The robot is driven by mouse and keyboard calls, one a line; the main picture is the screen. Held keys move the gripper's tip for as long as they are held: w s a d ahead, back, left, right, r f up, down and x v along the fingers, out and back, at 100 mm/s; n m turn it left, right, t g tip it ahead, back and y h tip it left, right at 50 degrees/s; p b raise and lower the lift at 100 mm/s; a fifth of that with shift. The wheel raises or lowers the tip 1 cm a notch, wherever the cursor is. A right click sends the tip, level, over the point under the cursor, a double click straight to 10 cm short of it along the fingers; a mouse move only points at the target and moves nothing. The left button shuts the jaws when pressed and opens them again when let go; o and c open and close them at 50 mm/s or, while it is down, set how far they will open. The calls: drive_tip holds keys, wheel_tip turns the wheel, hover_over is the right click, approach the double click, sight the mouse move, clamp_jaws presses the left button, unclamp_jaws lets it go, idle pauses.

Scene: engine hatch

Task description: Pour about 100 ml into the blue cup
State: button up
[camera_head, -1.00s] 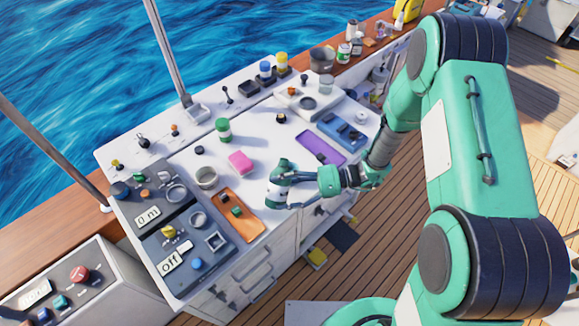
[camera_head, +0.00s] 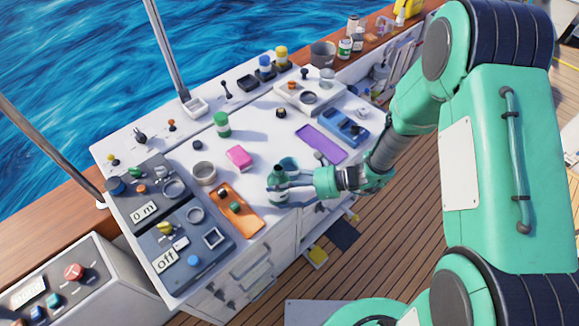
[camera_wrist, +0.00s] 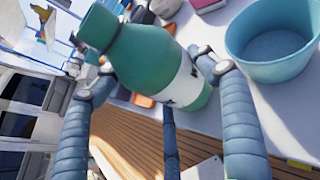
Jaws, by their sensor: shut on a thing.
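My gripper (camera_head: 277,190) is shut around a green bottle with a white label (camera_head: 279,182) near the front edge of the white counter. The bottle looks roughly upright in the head view. In the wrist view the bottle (camera_wrist: 155,62) lies between my fingers, its narrow neck toward the upper left. The blue cup (camera_head: 289,163) stands on the counter just behind the bottle, partly hidden by it. In the wrist view the open cup (camera_wrist: 270,50) is upright at the right, close beside a finger; its visible inside looks empty.
An orange tray (camera_head: 247,222) with small items lies left of my gripper. A pink block (camera_head: 239,157), a grey pot (camera_head: 204,173) and a green-and-white canister (camera_head: 222,125) stand behind. A purple tray (camera_head: 320,144) lies at the right. Control panels (camera_head: 190,243) fill the left end.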

drive_tip(key=shift+w+t, duration=0.1)
drive_tip(key=shift+t, duration=0.2)
idle(1.5)
